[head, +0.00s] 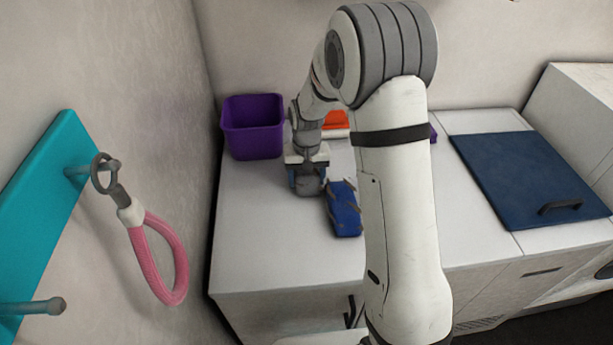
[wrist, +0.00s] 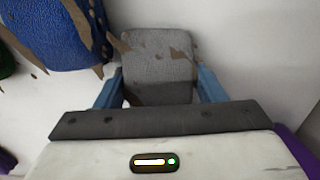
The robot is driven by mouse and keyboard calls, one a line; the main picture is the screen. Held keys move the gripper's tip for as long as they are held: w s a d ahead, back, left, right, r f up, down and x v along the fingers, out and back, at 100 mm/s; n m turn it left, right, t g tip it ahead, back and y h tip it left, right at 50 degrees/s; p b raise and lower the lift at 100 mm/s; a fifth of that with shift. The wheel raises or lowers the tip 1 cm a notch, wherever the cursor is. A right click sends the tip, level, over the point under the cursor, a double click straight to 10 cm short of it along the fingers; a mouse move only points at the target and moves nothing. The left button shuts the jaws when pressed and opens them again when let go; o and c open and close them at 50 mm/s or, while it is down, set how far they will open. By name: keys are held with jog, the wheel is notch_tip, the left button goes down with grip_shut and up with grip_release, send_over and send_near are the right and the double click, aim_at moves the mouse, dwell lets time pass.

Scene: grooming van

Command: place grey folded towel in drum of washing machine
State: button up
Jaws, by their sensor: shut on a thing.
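The grey folded towel (wrist: 160,60) lies between the two blue fingers of my gripper (wrist: 160,90) in the wrist view. My gripper is shut on it. In the head view my gripper (head: 308,182) is low over the white counter, and the grey towel (head: 309,188) shows at its fingers. I cannot tell whether the towel touches the counter. The drum of the washing machine is not clearly in view; a dark round edge (head: 605,271) shows at the far right of the head view.
A blue bundle with brown patches (head: 343,209) lies right beside my gripper. A purple bin (head: 252,127) stands behind left, an orange item (head: 336,120) behind. A dark blue lid with a handle (head: 530,175) is at right. A pink loop (head: 160,260) hangs at left.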

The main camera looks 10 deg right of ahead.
jog(key=o, duration=1)
